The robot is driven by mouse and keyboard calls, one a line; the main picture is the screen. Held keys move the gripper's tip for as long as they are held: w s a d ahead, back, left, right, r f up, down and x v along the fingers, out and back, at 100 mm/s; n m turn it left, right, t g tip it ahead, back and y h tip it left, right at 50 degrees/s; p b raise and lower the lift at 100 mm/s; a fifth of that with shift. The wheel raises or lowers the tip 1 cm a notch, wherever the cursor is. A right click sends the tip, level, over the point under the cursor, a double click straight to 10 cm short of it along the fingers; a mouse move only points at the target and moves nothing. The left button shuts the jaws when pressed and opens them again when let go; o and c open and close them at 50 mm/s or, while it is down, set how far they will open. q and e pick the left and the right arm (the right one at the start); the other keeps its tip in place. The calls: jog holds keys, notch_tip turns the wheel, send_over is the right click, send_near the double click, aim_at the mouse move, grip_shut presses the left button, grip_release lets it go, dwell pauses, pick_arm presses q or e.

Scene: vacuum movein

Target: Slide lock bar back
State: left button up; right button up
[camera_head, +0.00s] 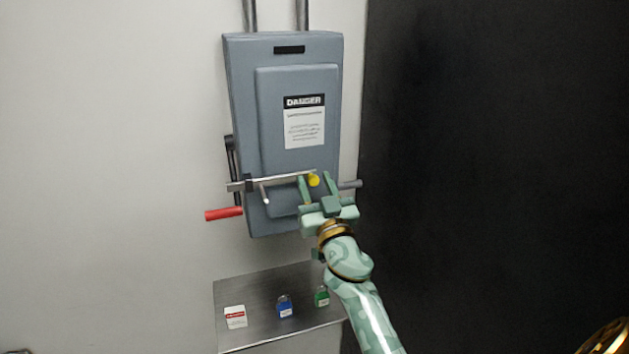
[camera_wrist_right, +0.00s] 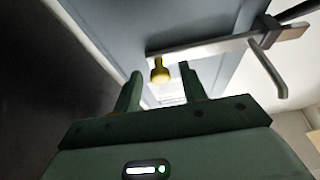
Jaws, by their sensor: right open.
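The lock bar (camera_head: 285,178) is a thin silver bar running across the lower front of the grey electrical box (camera_head: 265,150). A yellow knob (camera_head: 314,180) sits near the bar's right end. My right gripper (camera_head: 315,182) is open, with its two fingers on either side of the yellow knob in the head view. In the right wrist view the knob (camera_wrist_right: 159,72) shows beyond and between the open fingertips (camera_wrist_right: 160,85), and the bar (camera_wrist_right: 215,45) runs to the right from it. Whether the fingers touch the knob cannot be told. My left gripper is not in view.
A red-handled lever (camera_head: 224,213) sticks out at the box's lower left. A peg (camera_head: 265,193) hangs below the bar. A metal shelf (camera_head: 255,290) below holds a blue padlock (camera_head: 285,307), a green padlock (camera_head: 322,297) and a white-red tag (camera_head: 235,317). A dark panel (camera_head: 490,150) fills the right.

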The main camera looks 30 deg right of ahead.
jog(key=shift+s+a, duration=0.1)
grip_shut()
jog(key=shift+s+d+r+p, duration=0.1)
jog(key=shift+s+d+p, duration=0.1)
jog(key=shift+d, duration=0.45)
jog(key=shift+s+d+r+p, duration=0.1)
jog(key=shift+s+d+p, duration=0.1)
jog(key=shift+d, duration=0.45)
jog(key=shift+d+f, duration=0.1)
jog(key=shift+d, duration=0.3)
jog(key=shift+a, duration=0.1)
grip_release()
jog(key=shift+d+f, duration=0.1)
jog(key=shift+d, duration=0.2)
